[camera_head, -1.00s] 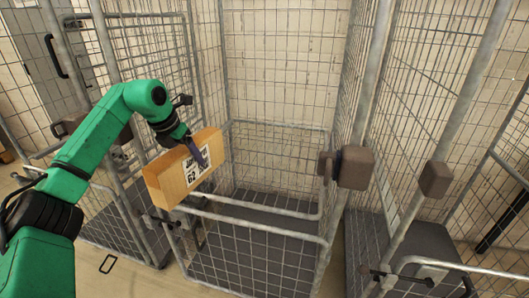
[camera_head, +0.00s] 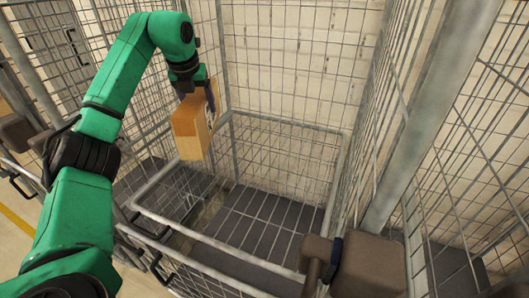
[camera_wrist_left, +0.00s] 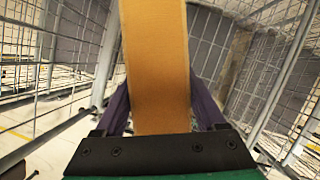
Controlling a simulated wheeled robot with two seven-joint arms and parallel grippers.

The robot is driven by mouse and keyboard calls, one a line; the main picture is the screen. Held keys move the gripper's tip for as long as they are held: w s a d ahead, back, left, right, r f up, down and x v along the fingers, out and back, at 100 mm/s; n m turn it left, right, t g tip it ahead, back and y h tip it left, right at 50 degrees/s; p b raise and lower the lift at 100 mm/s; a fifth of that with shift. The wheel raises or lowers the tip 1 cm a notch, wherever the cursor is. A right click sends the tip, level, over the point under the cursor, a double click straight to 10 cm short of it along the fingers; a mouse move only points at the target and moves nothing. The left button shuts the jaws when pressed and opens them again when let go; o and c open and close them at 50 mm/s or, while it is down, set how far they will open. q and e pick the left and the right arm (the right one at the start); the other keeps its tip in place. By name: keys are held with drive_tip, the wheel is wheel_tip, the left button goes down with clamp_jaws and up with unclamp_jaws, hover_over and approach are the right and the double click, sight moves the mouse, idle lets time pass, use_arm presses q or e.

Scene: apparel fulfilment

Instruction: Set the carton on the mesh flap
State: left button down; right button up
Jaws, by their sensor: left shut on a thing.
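The carton (camera_head: 189,127) is a tan box, held upright in the air inside the middle roll cage, above its left side. My left gripper (camera_head: 199,88) is shut on it from above, with a purple finger on its right side. In the left wrist view the carton (camera_wrist_left: 155,65) stands between the two purple fingers of the left gripper (camera_wrist_left: 162,105). The mesh flap (camera_head: 268,215) appears as a tube-framed wire panel below and right of the carton, with nothing on it. The carton is apart from it. My right gripper is not in view.
Tall wire side walls stand left and right of the cage, with a mesh back (camera_head: 290,60) before a pale brick wall. A brown block (camera_head: 365,265) is at the front right, near a thick grey post (camera_head: 435,110). The front rail (camera_head: 215,243) crosses below the carton.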

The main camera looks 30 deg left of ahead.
use_arm(q)
drive_tip(key=shift+f, duration=0.75)
drive_tip(key=f, duration=0.2)
drive_tip(key=s+f+b, duration=0.1)
drive_tip(key=f, duration=0.1)
drive_tip(key=s+f+b, duration=0.1)
drive_tip(key=f, duration=0.1)
drive_tip(key=shift+s+a+f, duration=0.1)
drive_tip(key=shift+s+f, duration=0.15)
drive_tip(key=shift+f, duration=0.15)
drive_tip(key=f, duration=1)
drive_tip(key=shift+w, duration=0.35)
drive_tip(key=shift+w+f, duration=0.1)
drive_tip(key=shift+f, duration=0.25)
unclamp_jaws()
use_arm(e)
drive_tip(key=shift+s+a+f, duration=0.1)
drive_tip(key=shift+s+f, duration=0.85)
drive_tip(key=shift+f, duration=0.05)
use_arm(q)
drive_tip(key=shift+r, duration=0.1)
